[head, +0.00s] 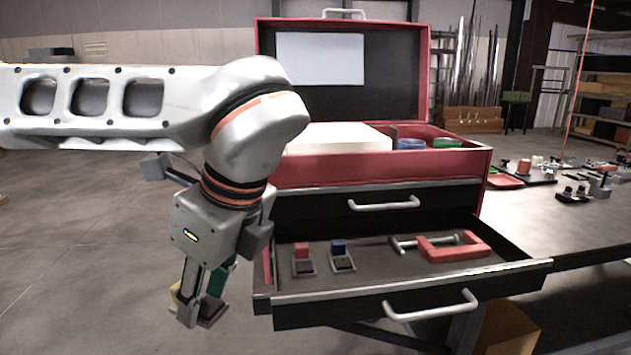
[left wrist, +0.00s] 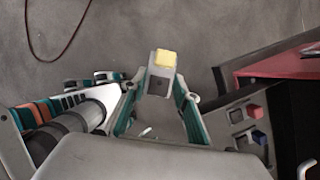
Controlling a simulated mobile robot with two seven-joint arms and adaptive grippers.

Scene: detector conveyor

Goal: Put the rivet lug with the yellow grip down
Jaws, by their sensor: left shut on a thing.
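The rivet lug with the yellow grip shows in the left wrist view (left wrist: 164,58), its yellow block between my fingertips and a grey plate with a dark square below it. My left gripper (head: 200,308) is shut on it. My right gripper does not show.
In the drawer stand a lug with a red grip (head: 302,254), a lug with a blue grip (head: 340,250) and a red clamp (head: 452,247). Bare drawer floor lies around them. The red toolbox (head: 390,172) rises behind. A bench (head: 560,222) stands at right.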

